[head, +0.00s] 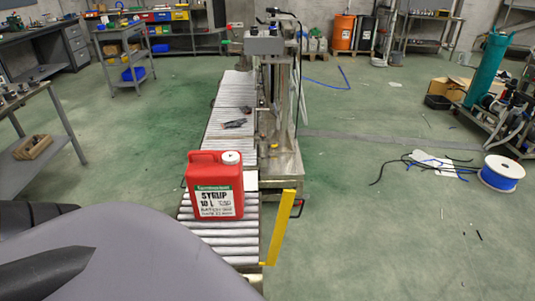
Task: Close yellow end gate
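The yellow end gate (281,228) is a long narrow bar at the near right corner of the roller conveyor (225,240). It runs up and away along the conveyor's right side and does not lie across the near end. A small dark and red part (298,207) shows beside its upper end. A red jug (214,187) labelled SYRUP stands upright on the near rollers, left of the gate. Grey and dark parts of my own body fill the lower left and hide some of the conveyor's near end. I see no fingertips of either gripper.
A metal column machine (278,110) stands at the conveyor's right, beyond the jug. A small dark item (234,123) lies farther up the line. Cables and a blue-wound reel (502,174) lie on the right floor. The floor right of the gate is clear.

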